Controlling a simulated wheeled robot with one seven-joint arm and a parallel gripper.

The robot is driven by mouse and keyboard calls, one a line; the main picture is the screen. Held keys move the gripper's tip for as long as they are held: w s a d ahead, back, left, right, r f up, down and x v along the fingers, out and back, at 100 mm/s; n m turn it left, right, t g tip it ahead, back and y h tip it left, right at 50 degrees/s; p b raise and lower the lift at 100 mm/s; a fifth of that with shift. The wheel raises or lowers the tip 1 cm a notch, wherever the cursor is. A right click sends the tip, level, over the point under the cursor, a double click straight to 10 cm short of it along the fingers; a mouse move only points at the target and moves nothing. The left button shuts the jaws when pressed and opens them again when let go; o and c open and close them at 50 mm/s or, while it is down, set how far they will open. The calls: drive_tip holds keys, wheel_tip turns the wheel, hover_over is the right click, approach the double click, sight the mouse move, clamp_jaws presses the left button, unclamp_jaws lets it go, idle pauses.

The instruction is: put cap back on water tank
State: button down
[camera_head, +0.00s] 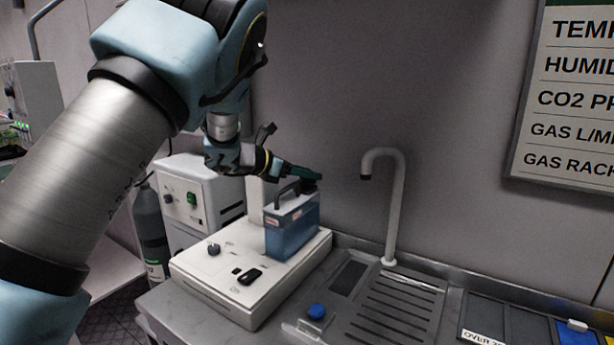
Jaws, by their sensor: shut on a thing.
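The water tank (290,230) is a clear box with blue liquid and a dark handle (284,191) on top. It stands upright on a white machine base (215,277). My gripper (308,176) reaches in from the left, just above the tank's top right end. It is shut on a small dark piece, which looks like the cap (309,186). The fingers partly hide this piece. I cannot tell whether the cap touches the tank's opening, which is hidden from this side.
A grey faucet (398,205) and a drain grate (395,307) are right of the tank. A round blue piece (317,311) sits on the counter in front. A white box unit (202,197) and a gas cylinder (150,230) stand at left. The wall is close behind.

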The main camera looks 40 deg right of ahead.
drive_tip(key=shift+f, duration=0.65)
drive_tip(key=shift+c, duration=2)
unclamp_jaws()
drive_tip(key=shift+a, duration=0.1)
